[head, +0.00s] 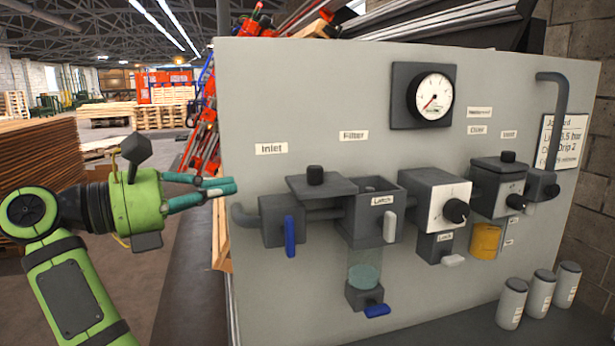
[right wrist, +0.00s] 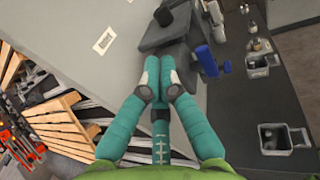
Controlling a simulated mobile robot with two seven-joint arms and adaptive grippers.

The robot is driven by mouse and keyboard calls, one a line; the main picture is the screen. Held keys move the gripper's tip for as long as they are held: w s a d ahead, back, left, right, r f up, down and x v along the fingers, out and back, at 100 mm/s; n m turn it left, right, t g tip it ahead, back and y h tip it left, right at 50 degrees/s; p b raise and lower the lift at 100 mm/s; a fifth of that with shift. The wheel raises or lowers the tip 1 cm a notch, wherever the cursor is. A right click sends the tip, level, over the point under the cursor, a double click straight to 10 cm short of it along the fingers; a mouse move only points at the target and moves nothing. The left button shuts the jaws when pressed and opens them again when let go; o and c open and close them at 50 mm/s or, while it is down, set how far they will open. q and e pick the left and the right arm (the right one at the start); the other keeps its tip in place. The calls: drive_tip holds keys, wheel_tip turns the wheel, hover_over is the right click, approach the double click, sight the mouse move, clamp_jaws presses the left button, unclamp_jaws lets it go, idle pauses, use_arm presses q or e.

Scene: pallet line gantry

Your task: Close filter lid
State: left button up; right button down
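The filter lid (head: 322,187), a flat dark plate with a black knob, sits swung out to the left of the filter housing (head: 367,222). The housing's square top is open, with a grey latch (head: 390,226) on its front and a clear bowl below. My right gripper (head: 234,187) is left of the lid, apart from it, pointing right at about lid height. Its fingers look closed together with nothing between them. In the right wrist view the fingertips (right wrist: 160,65) meet just before the dark lid (right wrist: 165,35). My left gripper is not in view.
The inlet valve (head: 272,222) with its blue lever (head: 290,236) is below and left of the lid. The pressure gauge (head: 433,96) is higher up. The regulator (head: 437,195) is to the right. Several grey canisters (head: 541,293) stand at lower right.

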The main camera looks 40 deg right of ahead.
sight(289, 175)
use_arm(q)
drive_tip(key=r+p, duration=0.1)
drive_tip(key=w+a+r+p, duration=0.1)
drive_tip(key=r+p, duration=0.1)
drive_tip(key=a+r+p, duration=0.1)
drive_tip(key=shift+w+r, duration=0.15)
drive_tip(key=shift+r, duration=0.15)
use_arm(e)
drive_tip(key=x, duration=1.1)
drive_tip(key=shift+d, duration=0.3)
drive_tip(key=shift+w+r, duration=0.1)
drive_tip(key=shift+w, duration=0.05)
